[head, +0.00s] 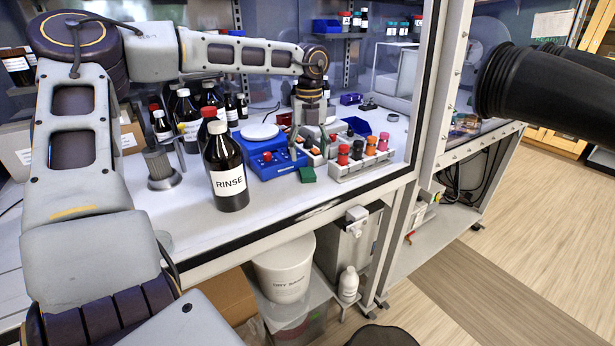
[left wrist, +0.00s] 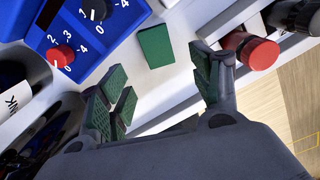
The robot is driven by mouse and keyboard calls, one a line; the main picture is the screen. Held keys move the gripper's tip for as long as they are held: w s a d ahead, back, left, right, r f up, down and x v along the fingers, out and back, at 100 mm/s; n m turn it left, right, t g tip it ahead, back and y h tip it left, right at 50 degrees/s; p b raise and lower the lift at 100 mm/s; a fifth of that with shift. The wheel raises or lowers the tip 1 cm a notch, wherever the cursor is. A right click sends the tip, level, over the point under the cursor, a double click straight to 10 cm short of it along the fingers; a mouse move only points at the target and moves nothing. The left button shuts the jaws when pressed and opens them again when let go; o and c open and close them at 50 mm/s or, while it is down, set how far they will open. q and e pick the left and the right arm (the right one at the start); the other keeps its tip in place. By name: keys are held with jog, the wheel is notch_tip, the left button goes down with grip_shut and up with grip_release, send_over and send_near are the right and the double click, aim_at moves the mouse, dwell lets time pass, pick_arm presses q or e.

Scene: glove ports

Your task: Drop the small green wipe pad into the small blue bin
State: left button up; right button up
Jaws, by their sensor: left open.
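The small green wipe pad (head: 307,174) lies flat on the white worktop near its front edge, beside the blue hotplate. In the left wrist view the pad (left wrist: 156,46) shows beyond and between the spread fingers, not touching them. My left gripper (head: 310,142) is open and empty, pointing down above and behind the pad. Its green-faced fingertips (left wrist: 160,88) stand wide apart. A small blue bin (head: 357,126) sits on the worktop behind the rack of capped vials. My right gripper is not in view.
The blue hotplate (head: 268,160) with knobs is left of the pad; a white vial rack (head: 362,164) is close on its right. A dark RINSE bottle (head: 225,170) stands further left. A frame post (head: 425,90) and black ribbed sleeves (head: 530,85) are at right.

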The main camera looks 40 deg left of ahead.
aim_at(308, 174)
pick_arm(q)
jog(key=shift+f, duration=1.05)
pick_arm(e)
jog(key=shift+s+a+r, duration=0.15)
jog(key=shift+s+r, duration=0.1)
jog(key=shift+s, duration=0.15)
pick_arm(q)
jog(key=shift+f, duration=0.1)
jog(key=shift+f, duration=0.65)
notch_tip(308, 174, down, 3)
jog(key=shift+r+b, duration=0.15)
jog(key=shift+b, duration=0.15)
jog(key=shift+f, duration=0.5)
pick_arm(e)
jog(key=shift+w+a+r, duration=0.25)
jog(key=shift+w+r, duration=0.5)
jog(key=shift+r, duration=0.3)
